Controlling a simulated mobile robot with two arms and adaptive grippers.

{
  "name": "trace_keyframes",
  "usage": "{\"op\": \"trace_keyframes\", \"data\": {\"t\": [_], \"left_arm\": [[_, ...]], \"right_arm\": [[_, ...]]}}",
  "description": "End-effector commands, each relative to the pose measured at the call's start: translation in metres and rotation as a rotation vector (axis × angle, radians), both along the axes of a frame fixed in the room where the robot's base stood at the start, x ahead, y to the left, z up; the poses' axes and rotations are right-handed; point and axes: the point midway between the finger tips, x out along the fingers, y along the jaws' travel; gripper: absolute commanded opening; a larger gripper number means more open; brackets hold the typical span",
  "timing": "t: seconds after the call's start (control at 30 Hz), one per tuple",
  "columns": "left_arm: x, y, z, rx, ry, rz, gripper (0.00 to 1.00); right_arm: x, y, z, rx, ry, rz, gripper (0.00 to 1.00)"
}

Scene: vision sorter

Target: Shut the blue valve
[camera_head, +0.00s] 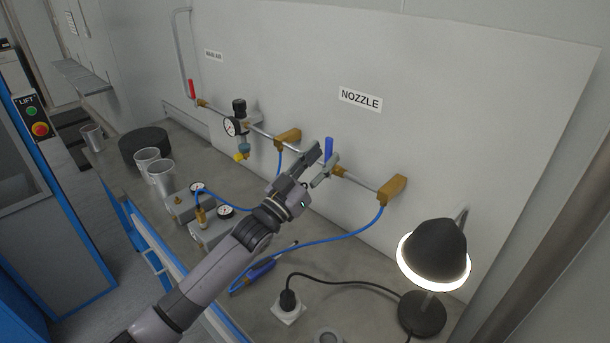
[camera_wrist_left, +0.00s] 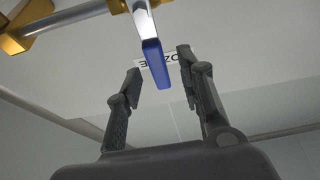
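The blue valve handle (camera_head: 328,149) stands upright on the pipe below the NOZZLE label on the white panel. In the left wrist view the blue handle (camera_wrist_left: 155,63) lies near the gap between the fingertips, at its upper edge. My left gripper (camera_head: 322,166) is open, its fingers apart, close to the handle in the head view. In the left wrist view the two fingers of the left gripper (camera_wrist_left: 160,62) show no object clamped between them. I cannot tell whether a finger touches the handle. My right gripper is not in view.
A red valve handle (camera_head: 191,88) and a pressure gauge (camera_head: 231,127) sit left along the pipe. A blue hose (camera_head: 345,236) loops over the bench. A lit lamp (camera_head: 434,252) stands at right. Metal cups (camera_head: 161,178) and gauge boxes (camera_head: 211,231) occupy the bench's left.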

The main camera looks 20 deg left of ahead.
Motion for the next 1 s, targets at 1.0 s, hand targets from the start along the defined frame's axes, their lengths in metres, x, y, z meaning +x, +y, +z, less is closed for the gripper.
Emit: {"op": "trace_keyframes", "data": {"t": [1.0], "left_arm": [[-0.09,0.037,-0.04,0.0,0.0,0.001,0.35]], "right_arm": [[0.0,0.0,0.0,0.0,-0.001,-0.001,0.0]]}}
